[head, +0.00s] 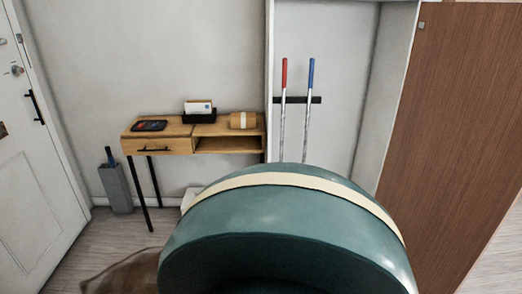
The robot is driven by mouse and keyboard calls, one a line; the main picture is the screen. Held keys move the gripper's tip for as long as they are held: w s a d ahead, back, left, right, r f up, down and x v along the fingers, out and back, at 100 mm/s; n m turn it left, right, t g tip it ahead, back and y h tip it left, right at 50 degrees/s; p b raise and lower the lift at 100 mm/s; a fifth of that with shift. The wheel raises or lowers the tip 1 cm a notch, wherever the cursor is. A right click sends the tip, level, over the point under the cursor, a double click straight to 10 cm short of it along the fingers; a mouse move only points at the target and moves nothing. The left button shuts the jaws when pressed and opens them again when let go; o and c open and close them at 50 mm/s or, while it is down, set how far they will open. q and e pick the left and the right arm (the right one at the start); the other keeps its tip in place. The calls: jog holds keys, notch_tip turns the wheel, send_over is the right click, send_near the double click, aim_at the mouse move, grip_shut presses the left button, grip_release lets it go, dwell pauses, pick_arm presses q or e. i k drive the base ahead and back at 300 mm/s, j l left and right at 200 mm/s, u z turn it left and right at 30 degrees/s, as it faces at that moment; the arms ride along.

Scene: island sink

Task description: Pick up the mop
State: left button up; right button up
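Two long metal poles stand upright in a white wall recess, held at a black wall rack (312,100). One pole has a red grip (284,73) and the one to its right has a blue grip (311,73). Their lower ends are hidden behind a large teal shape in the foreground, so I cannot tell which is the mop. Neither of my grippers is in view.
The rounded teal shape with a cream band (290,225) fills the lower middle. A wooden console table (165,146) stands left of the recess, with a grey bin (116,188) beside it. A brown panel (445,130) bounds the right. Some floor shows at lower left.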

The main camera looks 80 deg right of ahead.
aim_at(312, 60)
jog(key=z, duration=2.95)
jog(key=i, duration=0.05)
